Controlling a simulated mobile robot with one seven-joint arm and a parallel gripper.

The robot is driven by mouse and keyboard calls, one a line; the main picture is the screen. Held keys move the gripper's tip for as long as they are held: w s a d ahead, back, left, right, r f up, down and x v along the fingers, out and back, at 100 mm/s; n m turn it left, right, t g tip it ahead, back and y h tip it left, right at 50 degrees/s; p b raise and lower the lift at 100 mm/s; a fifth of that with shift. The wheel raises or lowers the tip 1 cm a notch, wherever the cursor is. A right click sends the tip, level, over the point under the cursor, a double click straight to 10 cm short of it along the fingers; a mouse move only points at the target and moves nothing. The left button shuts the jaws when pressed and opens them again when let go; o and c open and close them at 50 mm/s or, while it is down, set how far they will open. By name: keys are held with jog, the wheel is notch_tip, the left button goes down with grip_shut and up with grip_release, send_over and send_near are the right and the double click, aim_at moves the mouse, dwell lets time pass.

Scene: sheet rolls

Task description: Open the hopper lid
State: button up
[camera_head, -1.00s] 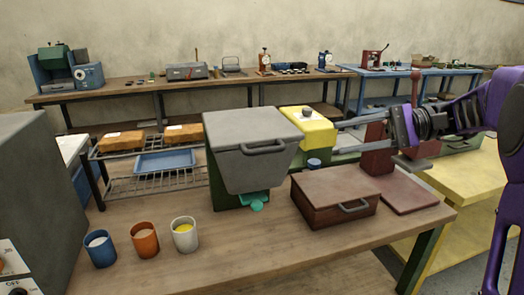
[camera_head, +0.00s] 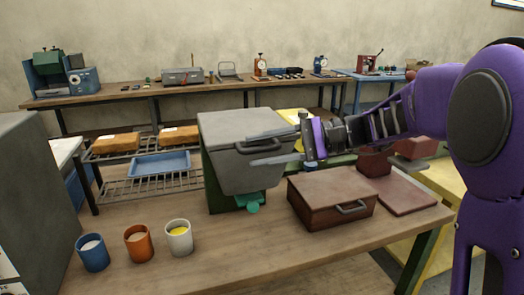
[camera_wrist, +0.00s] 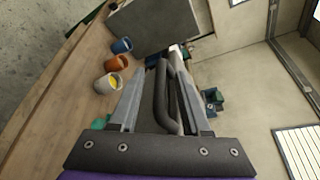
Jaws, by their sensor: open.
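The grey hopper (camera_head: 228,167) stands on the wooden table, its grey lid (camera_head: 235,125) closed on top. A dark bar handle (camera_head: 262,147) sits on its right-hand front side. My gripper (camera_head: 265,147) is open at the handle, one finger above it and one below. In the wrist view the handle (camera_wrist: 163,95) lies between the two spread fingers of my gripper (camera_wrist: 152,90). I cannot tell whether either finger touches it. Part of the handle is hidden by the fingers in the head view.
A brown box (camera_head: 330,198) with a handle stands right of the hopper. Blue (camera_head: 92,252), orange (camera_head: 138,243) and white (camera_head: 179,237) cups stand at the front left. Bare table lies in front of the hopper.

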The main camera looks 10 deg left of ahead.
jog(key=shift+a, duration=0.1)
grip_shut()
dwell(1.4)
